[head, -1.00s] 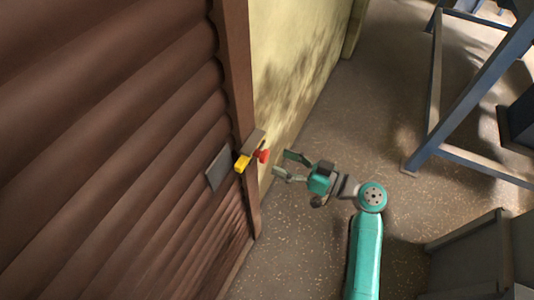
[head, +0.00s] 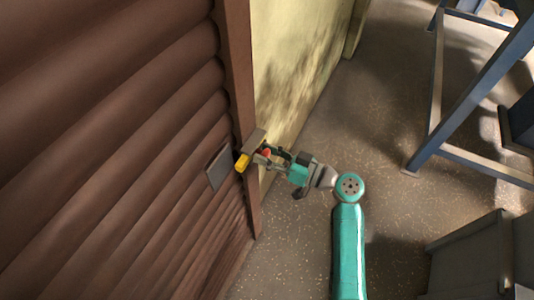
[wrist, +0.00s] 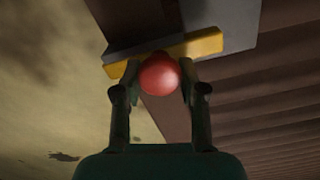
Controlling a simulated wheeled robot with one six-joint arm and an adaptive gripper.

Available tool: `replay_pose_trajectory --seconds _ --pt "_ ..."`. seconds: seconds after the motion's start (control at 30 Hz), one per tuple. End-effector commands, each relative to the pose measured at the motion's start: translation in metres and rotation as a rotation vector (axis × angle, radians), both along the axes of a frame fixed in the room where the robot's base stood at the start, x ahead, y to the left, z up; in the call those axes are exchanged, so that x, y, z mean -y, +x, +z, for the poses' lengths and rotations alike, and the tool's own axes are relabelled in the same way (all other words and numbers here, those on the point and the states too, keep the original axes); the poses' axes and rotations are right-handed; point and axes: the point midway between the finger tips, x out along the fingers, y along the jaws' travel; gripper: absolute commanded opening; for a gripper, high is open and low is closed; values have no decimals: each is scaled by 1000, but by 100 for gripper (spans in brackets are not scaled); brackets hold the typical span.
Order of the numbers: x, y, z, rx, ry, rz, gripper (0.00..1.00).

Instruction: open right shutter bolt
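The right shutter bolt is at the edge of the brown shutter. It has a yellow bar (head: 242,162) and a red round knob (head: 266,153). In the wrist view the knob (wrist: 159,75) is in the middle, in front of the yellow bar (wrist: 207,43). My gripper (head: 268,155) reaches the knob from the right. In the wrist view its fingers (wrist: 160,80) stand on both sides of the knob, close against it, and look shut on it. The knob hides part of the bar behind it.
A grey plate (head: 219,167) is on the brown slatted shutter (head: 130,160), left of the bolt. A grey bracket (head: 255,140) lies beside the yellow bar. A yellowish wall (head: 290,70) runs behind. A blue frame (head: 470,100) and grey box (head: 470,255) stand at the right, with open floor between.

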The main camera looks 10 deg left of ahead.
Motion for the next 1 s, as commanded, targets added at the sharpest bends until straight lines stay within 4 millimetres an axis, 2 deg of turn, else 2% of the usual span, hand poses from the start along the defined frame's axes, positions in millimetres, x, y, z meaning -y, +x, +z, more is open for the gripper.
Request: replay_pose_trajectory --seconds 0.23,0.5,0.6,0.9,0.93,1.0 --pt "1 4 0 0 0 0 0" --pt "15 41 0 1 -1 -1 0" --pt "17 48 0 1 -1 0 0" --pt "18 49 0 0 -1 1 0" --pt "18 49 0 0 -1 1 43" --pt "18 49 0 0 -1 1 61"
